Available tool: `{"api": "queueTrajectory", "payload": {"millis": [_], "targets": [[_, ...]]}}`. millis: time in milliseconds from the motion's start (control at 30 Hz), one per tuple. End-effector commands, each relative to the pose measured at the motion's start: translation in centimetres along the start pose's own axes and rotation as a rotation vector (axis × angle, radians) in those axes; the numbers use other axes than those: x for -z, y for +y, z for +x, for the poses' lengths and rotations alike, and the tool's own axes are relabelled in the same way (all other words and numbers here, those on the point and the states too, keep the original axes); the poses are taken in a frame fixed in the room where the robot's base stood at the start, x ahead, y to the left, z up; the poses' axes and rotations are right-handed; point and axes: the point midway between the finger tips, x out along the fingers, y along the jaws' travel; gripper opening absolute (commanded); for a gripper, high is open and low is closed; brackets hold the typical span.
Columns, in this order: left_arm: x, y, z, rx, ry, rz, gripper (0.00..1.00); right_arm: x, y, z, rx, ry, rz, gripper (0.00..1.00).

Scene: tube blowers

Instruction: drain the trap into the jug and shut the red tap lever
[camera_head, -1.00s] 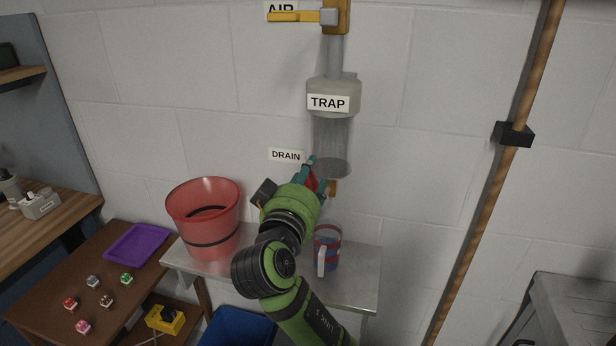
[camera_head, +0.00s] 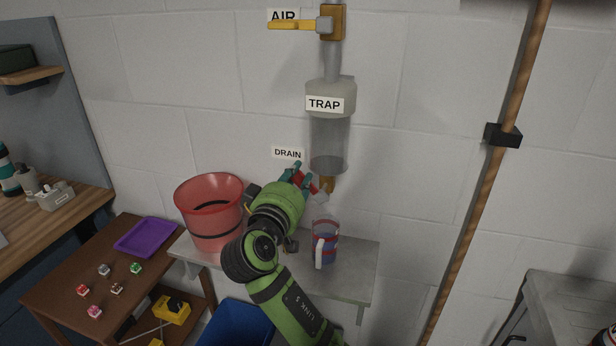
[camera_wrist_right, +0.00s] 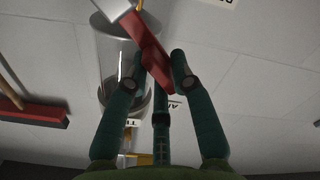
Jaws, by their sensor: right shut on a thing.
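The clear trap cylinder (camera_head: 329,145) hangs on the wall under its grey cap, with a brass tap (camera_head: 327,184) at its bottom. The red tap lever (camera_head: 312,185) reaches left from the tap. My right gripper (camera_head: 301,178) is shut on it; in the right wrist view the lever (camera_wrist_right: 151,50) lies between the fingers (camera_wrist_right: 160,72). The jug (camera_head: 328,243), clear with red and blue bands and a white handle, stands upright on the metal shelf below the tap. I cannot tell the liquid level in trap or jug. My left gripper is not in view.
A red bucket (camera_head: 210,211) stands left of my arm on the metal shelf (camera_head: 355,262). A yellow AIR lever (camera_head: 292,25) is above the trap. A copper pipe (camera_head: 482,190) runs down the wall at right. A brown table (camera_head: 75,269) with a purple tray (camera_head: 147,237) is at left.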

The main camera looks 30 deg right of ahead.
Motion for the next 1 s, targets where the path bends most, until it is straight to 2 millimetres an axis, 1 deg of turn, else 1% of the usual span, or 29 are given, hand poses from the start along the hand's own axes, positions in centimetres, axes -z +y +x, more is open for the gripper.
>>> {"api": "queueTrajectory", "payload": {"millis": [33, 167, 600, 800, 1000], "targets": [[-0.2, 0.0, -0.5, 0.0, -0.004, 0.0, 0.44, 0.1, -0.3, 0.0, 0.002, -0.003, -0.05, 0.0], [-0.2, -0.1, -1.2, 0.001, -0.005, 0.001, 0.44, 0.1, -1.2, 0.0, 0.002, -0.003, -0.175, 0.0], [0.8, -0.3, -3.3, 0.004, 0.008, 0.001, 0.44, -0.8, -3.7, 0.1, 0.003, -0.002, -0.571, 0.0], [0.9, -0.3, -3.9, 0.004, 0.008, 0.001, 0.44, -1.3, -4.5, 0.0, 0.003, -0.003, -0.701, 0.0], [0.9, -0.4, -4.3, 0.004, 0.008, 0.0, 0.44, -1.6, -4.9, 0.1, 0.001, -0.002, -0.783, 0.0]]}}
